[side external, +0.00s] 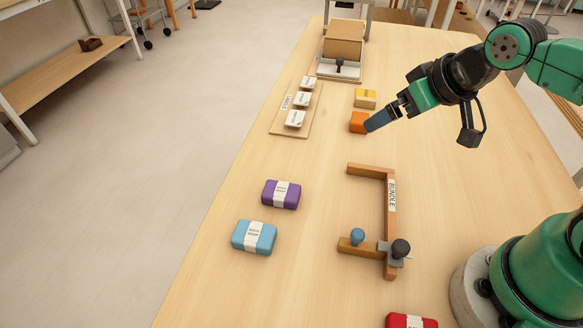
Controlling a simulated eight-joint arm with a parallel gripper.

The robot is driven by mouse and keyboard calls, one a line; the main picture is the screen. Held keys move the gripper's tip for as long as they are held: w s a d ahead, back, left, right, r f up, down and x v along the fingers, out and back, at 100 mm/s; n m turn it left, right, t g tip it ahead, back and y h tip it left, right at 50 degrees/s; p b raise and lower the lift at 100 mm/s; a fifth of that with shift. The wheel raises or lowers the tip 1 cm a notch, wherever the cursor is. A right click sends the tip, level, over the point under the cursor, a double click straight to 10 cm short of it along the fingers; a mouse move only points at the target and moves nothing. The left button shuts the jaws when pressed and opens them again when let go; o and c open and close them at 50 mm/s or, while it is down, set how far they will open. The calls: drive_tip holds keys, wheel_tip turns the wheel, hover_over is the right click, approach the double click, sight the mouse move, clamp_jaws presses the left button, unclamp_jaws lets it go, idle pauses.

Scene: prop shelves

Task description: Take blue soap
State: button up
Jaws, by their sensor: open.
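The blue soap (254,237) is a light blue block with a pale paper band. It lies flat on the table at the lower left, in front of the purple soap. My gripper (369,126) is up and to the right of it, far from the blue soap. Its fingertips are beside the orange block (357,122) in the picture; I cannot tell whether they touch it. The gap between the fingers is hard to see from this side.
The purple soap (281,194) lies just behind the blue one. A wooden bracket labelled BUNDLE (391,215) with a clamp stands to the right. A yellow block (366,98), a board (275,126) with white pieces and a red soap (410,321) also lie on the table.

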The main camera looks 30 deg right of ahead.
drive_tip(key=w+a+m+g+y, duration=0.1)
drive_tip(key=w+a+m+g, duration=0.15)
drive_tip(key=a, duration=0.45)
drive_tip(key=m+g, duration=0.4)
drive_tip(key=m, duration=0.2)
hover_over(253, 233)
drive_tip(key=shift+h, duration=0.4)
wheel_tip(253, 233, down, 8)
drive_tip(key=shift+d+r, duration=0.15)
drive_tip(key=shift+s+a+f+m+g, duration=0.1)
drive_tip(key=shift+a+f+m+g, duration=0.1)
drive_tip(key=shift+f+m+g, duration=0.1)
drive_tip(key=shift+f, duration=2.65)
drive_tip(key=shift+c, duration=0.2)
drive_tip(key=c, duration=1.1)
